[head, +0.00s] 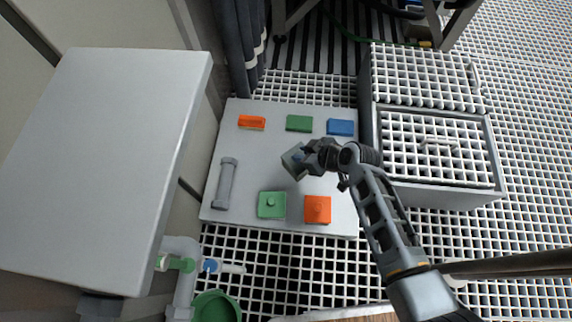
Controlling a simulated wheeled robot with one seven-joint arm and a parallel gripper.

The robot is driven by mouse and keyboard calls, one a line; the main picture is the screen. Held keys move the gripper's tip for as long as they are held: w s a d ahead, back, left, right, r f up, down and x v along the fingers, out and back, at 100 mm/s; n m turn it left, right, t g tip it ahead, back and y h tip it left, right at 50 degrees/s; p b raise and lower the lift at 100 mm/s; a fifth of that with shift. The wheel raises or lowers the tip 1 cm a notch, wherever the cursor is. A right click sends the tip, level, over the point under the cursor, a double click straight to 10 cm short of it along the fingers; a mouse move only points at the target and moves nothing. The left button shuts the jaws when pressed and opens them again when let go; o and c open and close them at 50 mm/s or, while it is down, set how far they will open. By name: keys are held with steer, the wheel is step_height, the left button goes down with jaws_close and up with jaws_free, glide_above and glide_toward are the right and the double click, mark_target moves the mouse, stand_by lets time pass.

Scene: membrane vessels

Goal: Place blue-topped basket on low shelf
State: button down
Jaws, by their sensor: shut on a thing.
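My gripper (308,158) is over the middle of a low pale panel (240,150), which looks like the low shelf. It is shut on a small grey piece (291,163) with a bit of blue on it, probably the blue-topped basket. The piece looks tilted, and the gripper partly hides it. I cannot tell whether it touches the panel. A green-topped basket (271,205) and an orange-topped basket (317,209) stand at the panel's near edge. Orange (251,122), green (299,123) and blue (341,128) blocks lie along its far side.
A grey bar (227,184) lies at the panel's left. A large grey cabinet top (105,160) is at left, with pipes (182,255) and a green bucket (216,306) below. A grated crate (440,150) stands at right. White grating floor surrounds the panel.

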mark_target(284, 159)
steer(key=a+f, duration=0.1)
steer(key=a+f+b, duration=0.1)
steer(key=a, duration=0.1)
steer(key=a+f, duration=0.1)
steer(key=a, duration=0.1)
steer(key=shift+w+f, duration=0.1)
steer(key=shift+w, duration=0.1)
steer(key=shift+f+b, duration=1.35)
steer(key=shift+f, duration=0.5)
steer(key=shift+f, duration=0.15)
steer(key=c, duration=0.9)
jaws_free()
